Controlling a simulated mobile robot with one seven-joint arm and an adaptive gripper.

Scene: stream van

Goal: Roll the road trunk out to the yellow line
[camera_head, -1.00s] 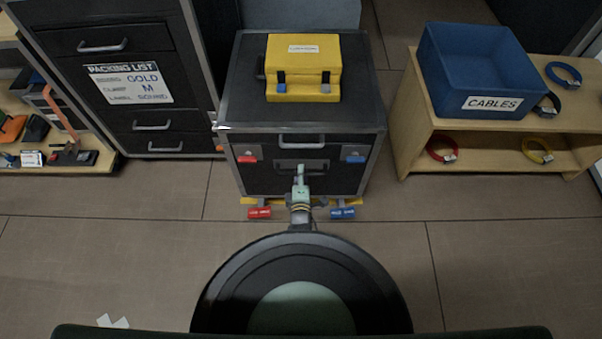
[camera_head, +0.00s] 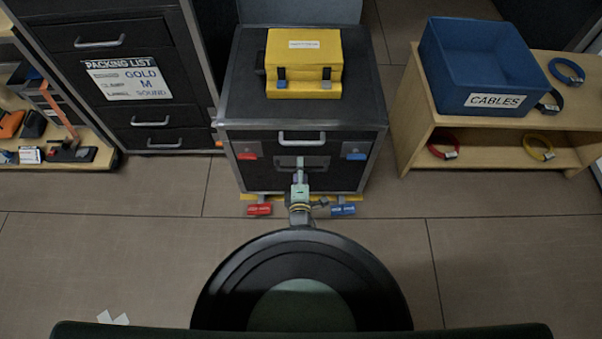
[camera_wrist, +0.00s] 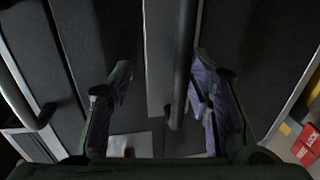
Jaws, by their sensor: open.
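The road trunk (camera_head: 235,95) is a black case with silver edges, standing in the middle of the head view. It has a silver bar handle (camera_head: 302,138) on its front and a recessed handle plate below it. My gripper (camera_head: 300,172) is in front of the trunk's front face, low of the bar handle. In the wrist view my gripper (camera_wrist: 165,85) is open, its fingers apart with a grey bar (camera_wrist: 184,60) between them. I cannot tell whether they touch it. A yellow strip (camera_head: 250,197) shows at the trunk's foot; whether it is the yellow line is unclear.
A yellow case (camera_head: 304,60) sits on the trunk. Red (camera_head: 259,210) and blue (camera_head: 343,210) tabs stick out at its foot. A black drawer cabinet (camera_head: 160,95) stands left, a wooden shelf (camera_head: 400,140) with a blue CABLES bin (camera_head: 480,65) right.

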